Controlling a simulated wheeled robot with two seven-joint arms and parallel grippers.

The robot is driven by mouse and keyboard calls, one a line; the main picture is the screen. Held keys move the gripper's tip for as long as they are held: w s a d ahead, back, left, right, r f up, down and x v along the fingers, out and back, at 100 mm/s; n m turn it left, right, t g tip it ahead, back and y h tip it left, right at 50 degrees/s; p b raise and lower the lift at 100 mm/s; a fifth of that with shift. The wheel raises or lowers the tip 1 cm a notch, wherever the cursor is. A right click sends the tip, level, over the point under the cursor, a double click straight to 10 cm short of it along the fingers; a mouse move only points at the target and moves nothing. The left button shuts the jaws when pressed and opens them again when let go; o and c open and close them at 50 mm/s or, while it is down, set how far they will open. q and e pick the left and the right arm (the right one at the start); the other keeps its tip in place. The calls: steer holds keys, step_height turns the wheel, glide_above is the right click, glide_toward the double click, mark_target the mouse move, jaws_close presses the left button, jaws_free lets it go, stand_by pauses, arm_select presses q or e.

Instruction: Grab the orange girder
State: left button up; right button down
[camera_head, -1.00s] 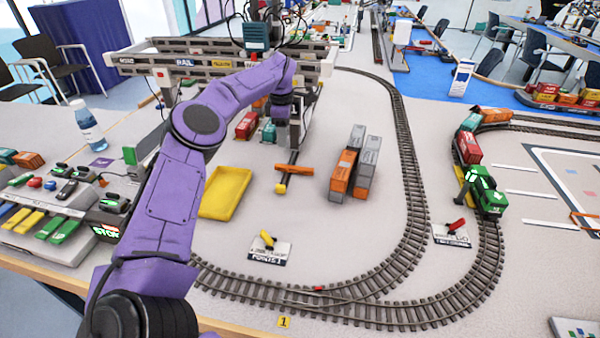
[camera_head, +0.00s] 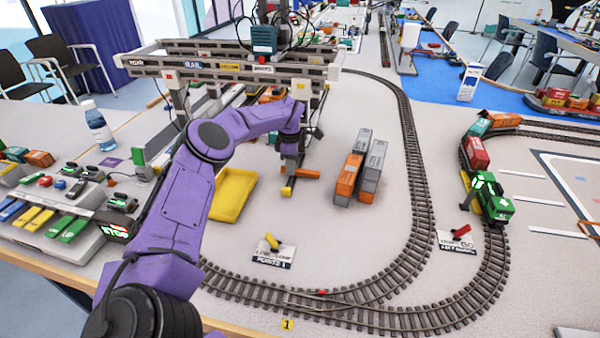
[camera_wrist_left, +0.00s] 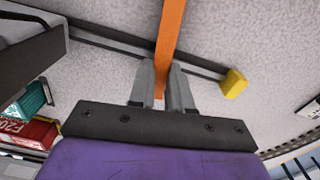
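The orange girder (camera_head: 305,173) is low over the layout in front of the gantry crane, close to a dark bar with a yellow end block (camera_head: 287,191). My left gripper (camera_head: 289,163) reaches down onto the left part of the girder and hides it there. In the left wrist view the girder (camera_wrist_left: 169,35) runs away between the two grey fingers of my left gripper (camera_wrist_left: 160,88). The fingers lie along both its sides with no clear gap. The yellow block (camera_wrist_left: 234,83) is to their right. My right gripper is not in view.
The crane frame (camera_head: 230,68) stands behind my left gripper. A yellow tray (camera_head: 233,195) is to its left, and orange and grey containers (camera_head: 372,166) to its right. The track (camera_head: 420,180) curves around. The mat in front of the containers is mostly clear.

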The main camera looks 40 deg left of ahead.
arm_select(q)
jaws_close()
